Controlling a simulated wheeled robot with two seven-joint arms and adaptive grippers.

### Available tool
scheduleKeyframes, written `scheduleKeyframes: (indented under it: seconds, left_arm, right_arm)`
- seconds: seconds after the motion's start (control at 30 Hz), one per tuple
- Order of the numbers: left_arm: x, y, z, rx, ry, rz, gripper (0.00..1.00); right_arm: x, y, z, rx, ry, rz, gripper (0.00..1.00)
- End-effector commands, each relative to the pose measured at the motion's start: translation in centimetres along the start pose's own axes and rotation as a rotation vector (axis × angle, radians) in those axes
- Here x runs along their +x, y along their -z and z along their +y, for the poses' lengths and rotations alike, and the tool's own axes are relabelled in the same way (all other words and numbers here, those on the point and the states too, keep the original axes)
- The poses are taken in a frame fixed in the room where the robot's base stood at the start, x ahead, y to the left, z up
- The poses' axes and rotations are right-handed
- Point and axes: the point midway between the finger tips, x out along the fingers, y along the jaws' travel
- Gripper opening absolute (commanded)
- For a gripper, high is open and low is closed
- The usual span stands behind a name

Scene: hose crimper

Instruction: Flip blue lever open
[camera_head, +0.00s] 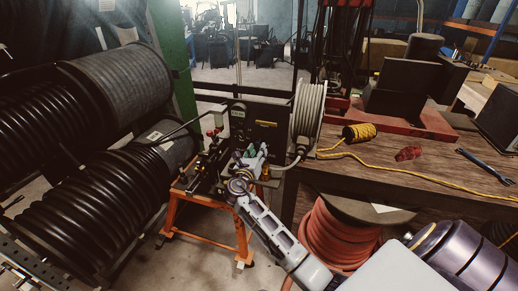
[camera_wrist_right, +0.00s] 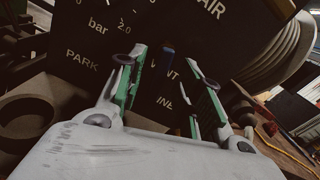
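The blue lever (camera_wrist_right: 168,54) shows in the right wrist view as a small dark blue piece in front of the black panel (camera_wrist_right: 195,40), close to the lettering. My right gripper (camera_wrist_right: 167,72) is open. Its two green-padded fingers stand apart on either side of the lever, and I cannot tell if either one touches it. In the head view my right gripper (camera_head: 250,153) is at the front of the crimper machine (camera_head: 262,118) on its orange stand (camera_head: 208,198), and the lever cannot be made out there. My left gripper is not in view.
A light hose reel (camera_head: 308,108) stands just right of the machine. The wooden workbench (camera_head: 400,182) on the right holds yellow cord (camera_head: 359,132), a red item (camera_head: 408,153) and a dark tool (camera_head: 480,163). Large black hose coils (camera_head: 125,200) fill the left side.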

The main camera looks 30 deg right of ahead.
Motion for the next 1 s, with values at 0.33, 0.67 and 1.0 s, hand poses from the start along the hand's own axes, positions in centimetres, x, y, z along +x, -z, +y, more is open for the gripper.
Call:
scheduleKeyframes:
  seconds: [0.33, 0.67, 1.0]
  left_arm:
    - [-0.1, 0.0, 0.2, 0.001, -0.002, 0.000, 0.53]
    - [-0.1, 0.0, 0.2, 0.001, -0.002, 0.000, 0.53]
    - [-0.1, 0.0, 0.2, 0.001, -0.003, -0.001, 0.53]
  right_arm:
    - [2.4, 0.0, 0.0, 0.001, 0.000, -0.001, 0.36]
    - [2.5, 0.0, 0.0, 0.001, 0.000, 0.000, 0.32]
    - [2.5, 0.0, 0.0, 0.001, -0.001, 0.000, 0.00]
